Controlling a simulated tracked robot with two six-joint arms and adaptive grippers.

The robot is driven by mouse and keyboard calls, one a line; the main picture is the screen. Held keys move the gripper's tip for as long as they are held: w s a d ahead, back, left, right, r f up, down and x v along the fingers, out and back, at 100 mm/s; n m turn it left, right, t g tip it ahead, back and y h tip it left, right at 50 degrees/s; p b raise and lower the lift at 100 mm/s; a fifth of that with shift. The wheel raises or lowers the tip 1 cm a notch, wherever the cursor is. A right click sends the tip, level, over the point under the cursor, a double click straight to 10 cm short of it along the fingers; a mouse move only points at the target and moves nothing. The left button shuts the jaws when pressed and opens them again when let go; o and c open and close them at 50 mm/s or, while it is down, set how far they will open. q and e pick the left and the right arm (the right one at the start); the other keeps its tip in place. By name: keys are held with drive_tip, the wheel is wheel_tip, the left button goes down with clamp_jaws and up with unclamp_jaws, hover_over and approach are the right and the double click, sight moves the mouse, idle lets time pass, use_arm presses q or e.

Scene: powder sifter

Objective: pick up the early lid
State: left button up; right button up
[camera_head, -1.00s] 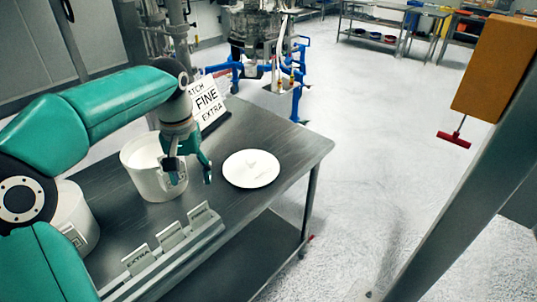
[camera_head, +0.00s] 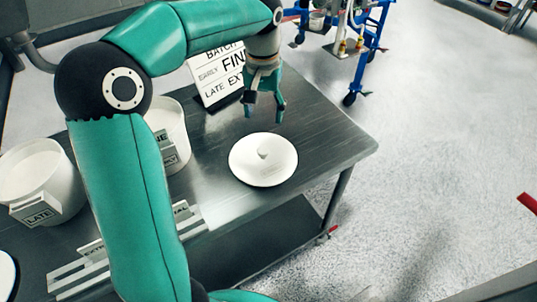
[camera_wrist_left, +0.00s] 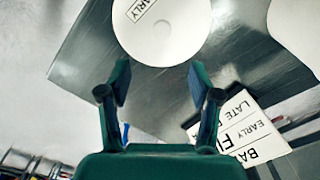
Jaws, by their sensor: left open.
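The early lid (camera_head: 263,170) is a white disc with a small knob, lying flat on the dark metal table (camera_head: 325,140). In the left wrist view, the lid (camera_wrist_left: 175,45) shows a label reading EARLY and is partly cut off at the top. My left gripper (camera_head: 264,114) is open and empty, pointing down above the table just behind the lid. In the left wrist view, the open fingers (camera_wrist_left: 159,75) point towards the lid's edge, with nothing between them. My right gripper is not in view.
A white tub (camera_head: 172,122) stands left of the lid, partly behind my arm. Another tub (camera_head: 40,175) labelled LATE is farther left. A batch sign (camera_head: 212,78) stands behind the gripper. A card rack (camera_head: 80,278) lies along the front edge. Table right of the lid is clear.

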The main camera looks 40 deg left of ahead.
use_arm(q)
hover_over(263, 150)
wheel_tip(263, 150, down, 8)
drive_tip(key=shift+s+f, duration=0.15)
drive_tip(key=shift+f, duration=0.05)
drive_tip(key=shift+s+f, duration=0.1)
drive_tip(key=shift+f, duration=0.45)
drive_tip(key=shift+w+f+p, duration=0.2)
drive_tip(key=shift+f+p, duration=0.35)
drive_tip(key=shift+f, duration=2.05)
clamp_jaws()
drive_tip(key=shift+r, duration=0.1)
